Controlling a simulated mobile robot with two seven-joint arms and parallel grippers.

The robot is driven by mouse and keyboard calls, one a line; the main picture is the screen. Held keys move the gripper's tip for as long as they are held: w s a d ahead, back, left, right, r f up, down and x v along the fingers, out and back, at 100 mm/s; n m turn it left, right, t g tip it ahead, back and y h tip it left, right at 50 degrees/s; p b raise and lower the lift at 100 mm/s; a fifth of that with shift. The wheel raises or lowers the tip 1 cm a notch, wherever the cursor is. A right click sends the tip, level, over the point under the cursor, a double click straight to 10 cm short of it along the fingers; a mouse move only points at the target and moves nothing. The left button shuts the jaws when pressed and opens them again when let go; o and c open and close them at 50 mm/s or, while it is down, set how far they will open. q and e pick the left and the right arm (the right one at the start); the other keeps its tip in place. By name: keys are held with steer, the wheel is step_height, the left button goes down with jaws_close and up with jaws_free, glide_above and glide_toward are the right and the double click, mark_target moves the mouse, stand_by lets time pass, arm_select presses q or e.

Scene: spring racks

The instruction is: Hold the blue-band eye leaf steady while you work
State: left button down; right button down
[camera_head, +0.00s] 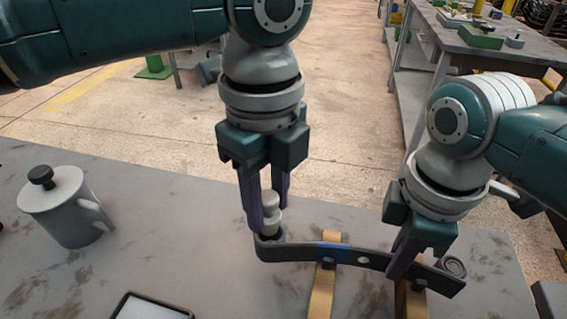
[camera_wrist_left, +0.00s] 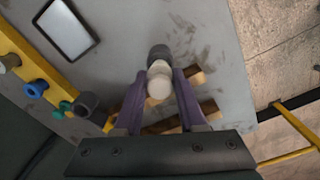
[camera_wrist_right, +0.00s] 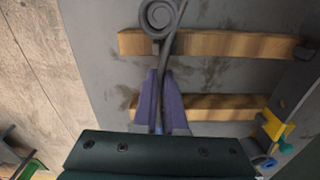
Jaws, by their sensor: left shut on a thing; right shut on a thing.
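The eye leaf (camera_head: 295,252) is a long dark grey curved strip with a blue band (camera_head: 333,254) near its middle. It lies across two wooden bars. My left gripper (camera_head: 263,218) is shut on a pale stepped plug (camera_head: 270,216), upright at the leaf's left eye. The plug's pale top (camera_wrist_left: 159,82) shows between the left fingers; its lower end is hidden.
The wooden bars (camera_head: 322,292) (camera_wrist_right: 220,44) rest on the grey table. A grey lidded mug (camera_head: 70,212) stands at the left, and a dark-framed tablet (camera_head: 150,308) lies at the front. A yellow rack (camera_wrist_left: 35,65) holds several coloured plugs. Another bench (camera_head: 470,50) stands beyond.

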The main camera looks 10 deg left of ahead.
mark_target(266, 196)
arm_select(q)
steer(key=shift+f, duration=1.45)
stand_by(0.7)
steer(key=shift+c, duration=2.1)
jaws_free()
steer(key=shift+o, duration=0.3)
steer(key=o, duration=0.3)
steer(key=shift+o, duration=0.2)
steer(key=shift+r, duration=0.2)
steer(key=shift+r, duration=3.4)
